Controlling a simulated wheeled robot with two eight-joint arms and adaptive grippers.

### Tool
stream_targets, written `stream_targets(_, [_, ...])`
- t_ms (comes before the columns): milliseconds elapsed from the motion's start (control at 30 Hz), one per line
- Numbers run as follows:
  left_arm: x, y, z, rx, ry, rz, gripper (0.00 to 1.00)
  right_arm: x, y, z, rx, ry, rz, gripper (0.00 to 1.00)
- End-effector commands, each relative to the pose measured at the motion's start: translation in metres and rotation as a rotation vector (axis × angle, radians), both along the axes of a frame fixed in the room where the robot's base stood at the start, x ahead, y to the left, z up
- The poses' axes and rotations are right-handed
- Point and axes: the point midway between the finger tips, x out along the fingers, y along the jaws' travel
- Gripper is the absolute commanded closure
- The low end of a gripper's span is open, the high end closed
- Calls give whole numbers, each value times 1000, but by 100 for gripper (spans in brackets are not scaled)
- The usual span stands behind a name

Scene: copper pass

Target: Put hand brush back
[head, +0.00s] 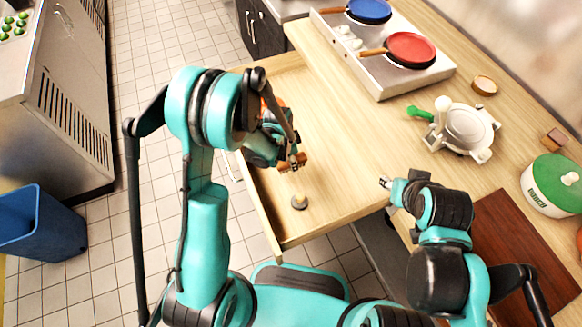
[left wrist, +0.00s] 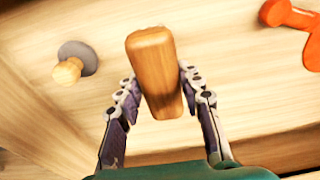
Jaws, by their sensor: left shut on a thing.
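The hand brush shows as a brown wooden piece (left wrist: 155,72) between the fingers of my left gripper (left wrist: 158,100) in the left wrist view. In the head view, the brush (head: 293,161) is a small brown shape at the tip of my left gripper (head: 289,157), over an open drawer (head: 263,212) with a pale wooden floor. My left gripper is shut on it. The arm hides part of the drawer, and I cannot tell whether the brush touches its floor. My right gripper (head: 386,183) is near the drawer's right side; its fingers are too small to read.
A wooden-knobbed tool with a grey base (head: 299,203) stands in the drawer. An orange tool (left wrist: 295,25) lies there too. The counter holds a stove with red (head: 411,48) and blue pans, a grey press (head: 467,128), and a green-lidded pot (head: 556,183). A blue bin (head: 38,225) stands left.

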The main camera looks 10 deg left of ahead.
Motion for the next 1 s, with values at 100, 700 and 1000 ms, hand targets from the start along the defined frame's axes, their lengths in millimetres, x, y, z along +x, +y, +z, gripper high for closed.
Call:
stream_targets(100, [0,0,-14,0,0,0,95,0,0,-6,0,0,0,60])
stream_targets(700, [0,0,-42,0,0,1,58,0,0,-19,0,0,0,60])
stream_targets(1000, [0,0,-41,0,0,1,43,0,0,-18,0,0,0,60])
